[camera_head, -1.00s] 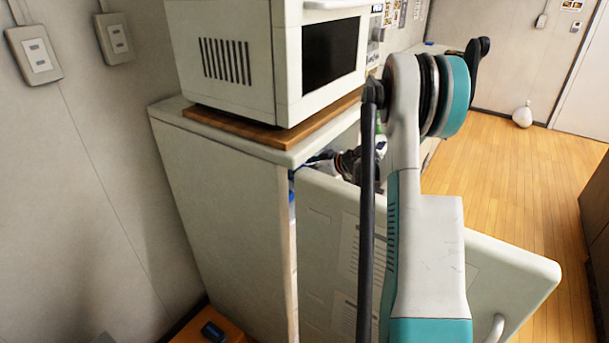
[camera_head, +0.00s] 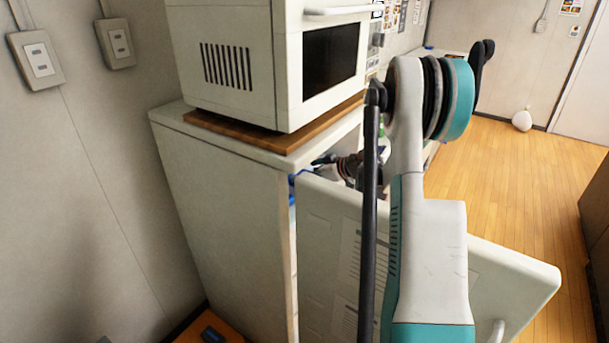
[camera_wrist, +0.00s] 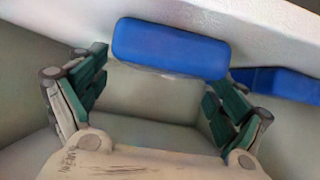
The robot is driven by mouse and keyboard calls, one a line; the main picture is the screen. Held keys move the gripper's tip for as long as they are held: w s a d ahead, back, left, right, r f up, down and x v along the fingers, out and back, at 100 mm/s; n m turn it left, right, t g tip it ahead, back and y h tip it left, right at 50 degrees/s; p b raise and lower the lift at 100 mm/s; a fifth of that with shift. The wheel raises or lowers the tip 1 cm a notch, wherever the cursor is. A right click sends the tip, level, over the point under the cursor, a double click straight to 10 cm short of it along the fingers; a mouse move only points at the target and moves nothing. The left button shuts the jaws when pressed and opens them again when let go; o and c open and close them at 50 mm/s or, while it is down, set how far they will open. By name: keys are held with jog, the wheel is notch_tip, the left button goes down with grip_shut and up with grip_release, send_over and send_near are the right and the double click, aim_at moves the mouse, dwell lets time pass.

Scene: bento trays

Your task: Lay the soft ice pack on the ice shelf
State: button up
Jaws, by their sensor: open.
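In the wrist view a blue, rounded pack (camera_wrist: 170,48) lies along the edge of a white, frosty-looking surface (camera_wrist: 265,30), which seems to be the ice shelf. My gripper (camera_wrist: 160,82) is open, with one green-padded finger to the left of the pack and one to the right below its end. I cannot tell whether either finger touches it. A second blue item (camera_wrist: 285,83) lies beyond the right finger. In the head view, the gripper end is inside the open fridge, mostly hidden by the door and my arm.
The fridge (camera_head: 225,215) stands with its door (camera_head: 510,275) swung open beside my arm. A microwave (camera_head: 235,65) sits on a wooden board (camera_head: 270,138) on top. Wooden floor (camera_head: 525,170) is clear at the right. Outlets are on the left wall.

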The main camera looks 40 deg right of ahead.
jog(key=p+v, duration=0.2)
jog(key=v, duration=0.9)
jog(key=shift+p, duration=0.35)
